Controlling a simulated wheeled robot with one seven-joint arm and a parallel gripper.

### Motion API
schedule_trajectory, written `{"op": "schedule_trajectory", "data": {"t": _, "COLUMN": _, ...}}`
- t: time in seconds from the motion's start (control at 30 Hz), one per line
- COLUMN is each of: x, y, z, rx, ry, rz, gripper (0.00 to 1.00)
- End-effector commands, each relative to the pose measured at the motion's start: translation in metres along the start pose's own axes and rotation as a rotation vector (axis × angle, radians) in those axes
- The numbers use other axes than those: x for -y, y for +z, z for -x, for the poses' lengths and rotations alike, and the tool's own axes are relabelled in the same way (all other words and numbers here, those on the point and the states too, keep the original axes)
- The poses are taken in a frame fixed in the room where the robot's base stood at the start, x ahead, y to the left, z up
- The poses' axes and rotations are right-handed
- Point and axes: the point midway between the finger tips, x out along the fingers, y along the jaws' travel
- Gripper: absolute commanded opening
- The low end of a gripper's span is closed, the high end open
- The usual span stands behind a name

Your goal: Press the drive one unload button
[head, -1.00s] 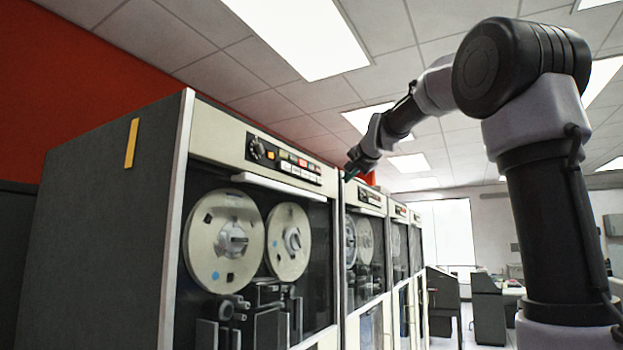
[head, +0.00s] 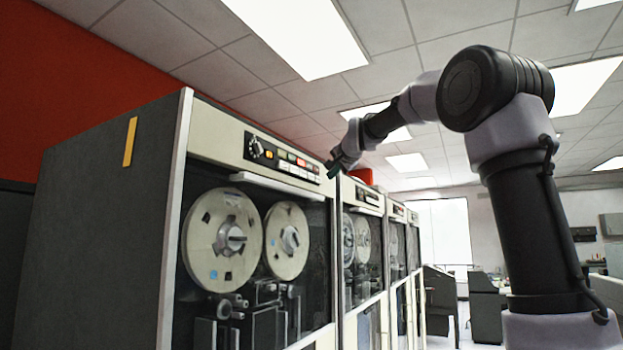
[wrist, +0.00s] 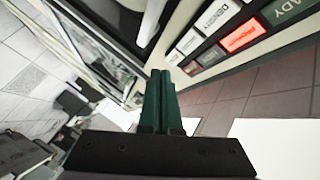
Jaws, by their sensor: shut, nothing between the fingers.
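The nearest tape drive (head: 262,135) has a control panel (head: 283,160) along its top front, with a knob, coloured lamps and a row of white buttons. In the wrist view, the panel shows a lit red button (wrist: 240,36), a DENSITY label (wrist: 212,15) and several white buttons (wrist: 210,55). I cannot make out which one is the unload button. My gripper (head: 332,168) is just off the panel's right end, and its green fingers (wrist: 158,85) are shut and empty. They appear apart from the buttons.
Two tape reels (head: 223,235) sit behind the drive's glass, below a pale handle bar (head: 277,185). Desks or consoles (head: 485,300) stand farther back.

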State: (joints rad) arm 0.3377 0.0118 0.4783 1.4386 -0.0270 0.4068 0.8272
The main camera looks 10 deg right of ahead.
Motion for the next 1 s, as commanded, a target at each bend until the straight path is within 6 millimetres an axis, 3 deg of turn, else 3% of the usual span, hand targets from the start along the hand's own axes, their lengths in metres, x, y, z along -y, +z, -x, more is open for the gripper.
{"op": "schedule_trajectory", "data": {"t": 0.3, "x": 0.017, "y": 0.018, "z": -0.024, "rx": 0.003, "ry": 0.000, "rz": 0.000, "gripper": 0.00}}
{"op": "schedule_trajectory", "data": {"t": 1.0, "x": 0.020, "y": 0.020, "z": -0.027, "rx": 0.000, "ry": 0.000, "rz": 0.000, "gripper": 0.00}}
